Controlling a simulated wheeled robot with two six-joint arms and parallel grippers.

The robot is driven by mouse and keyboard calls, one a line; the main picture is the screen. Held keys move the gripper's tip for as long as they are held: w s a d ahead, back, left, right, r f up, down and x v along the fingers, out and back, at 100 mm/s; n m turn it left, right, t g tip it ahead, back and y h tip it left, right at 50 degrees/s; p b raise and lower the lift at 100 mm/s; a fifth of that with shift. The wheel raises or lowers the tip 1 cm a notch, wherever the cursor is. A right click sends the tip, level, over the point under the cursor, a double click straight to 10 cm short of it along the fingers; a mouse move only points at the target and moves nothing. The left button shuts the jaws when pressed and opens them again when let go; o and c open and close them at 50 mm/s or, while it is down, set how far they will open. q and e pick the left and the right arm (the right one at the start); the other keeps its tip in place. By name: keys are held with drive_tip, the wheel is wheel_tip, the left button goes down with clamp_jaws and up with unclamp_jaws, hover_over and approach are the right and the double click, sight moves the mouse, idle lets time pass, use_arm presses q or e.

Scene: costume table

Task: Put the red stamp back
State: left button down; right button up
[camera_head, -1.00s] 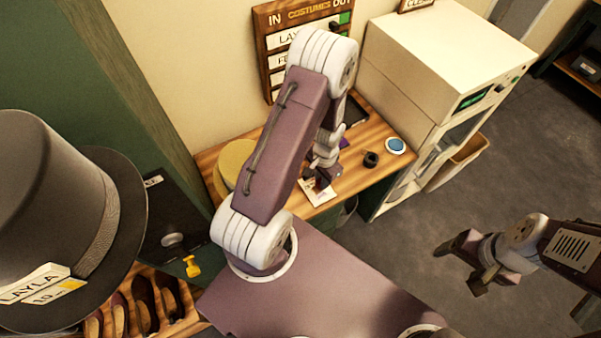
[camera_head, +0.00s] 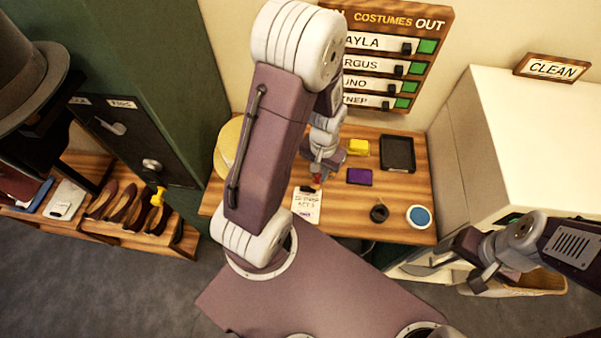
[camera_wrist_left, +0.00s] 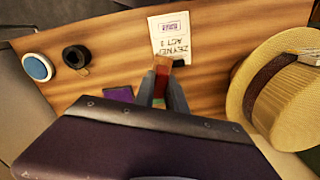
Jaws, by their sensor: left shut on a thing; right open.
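My left gripper (camera_head: 317,176) is above the wooden costume table, shut on a small red stamp (camera_wrist_left: 163,66). In the left wrist view the stamp sits between the two fingertips (camera_wrist_left: 163,80), with a brownish lower end pointing at the table near a printed card. In the head view only a bit of red shows, and my left arm hides part of the area. My right gripper (camera_head: 474,262) is open and empty, off the table's right side.
The card (camera_head: 306,205) lies near the table's front edge. A black ring (camera_head: 379,213) and a round blue-topped thing (camera_head: 418,216) are at the front right. A straw hat (camera_wrist_left: 285,90) is on the table. A white cabinet (camera_head: 535,140) stands right.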

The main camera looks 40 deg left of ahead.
use_arm(q)
drive_tip(key=shift+w, duration=0.2)
drive_tip(key=shift+a+f, duration=0.1)
drive_tip(key=shift+a, duration=0.2)
drive_tip(key=w+a+f+p, duration=0.1)
drive_tip(key=a+f, duration=0.1)
drive_tip(key=a, duration=0.1)
drive_tip(key=w+a+f, duration=0.2)
drive_tip(key=a+f, duration=0.1)
drive_tip(key=w+a+f+p, duration=0.1)
drive_tip(key=a+f, duration=0.1)
drive_tip(key=a, duration=0.2)
drive_tip(key=shift+w+f+p, duration=0.15)
drive_tip(key=shift+w+p, duration=0.2)
drive_tip(key=shift+w, duration=0.05)
wheel_tip(320, 180, down, 4)
drive_tip(key=shift+r+p, duration=0.25)
drive_tip(key=shift+p, duration=0.3)
drive_tip(key=shift+w+a+f, duration=0.1)
drive_tip(key=shift+f+b, duration=0.15)
drive_tip(key=shift+b, duration=0.15)
drive_tip(key=c, duration=1.5)
unclamp_jaws()
drive_tip(key=shift+c, duration=0.2)
drive_tip(key=shift+o, duration=0.9)
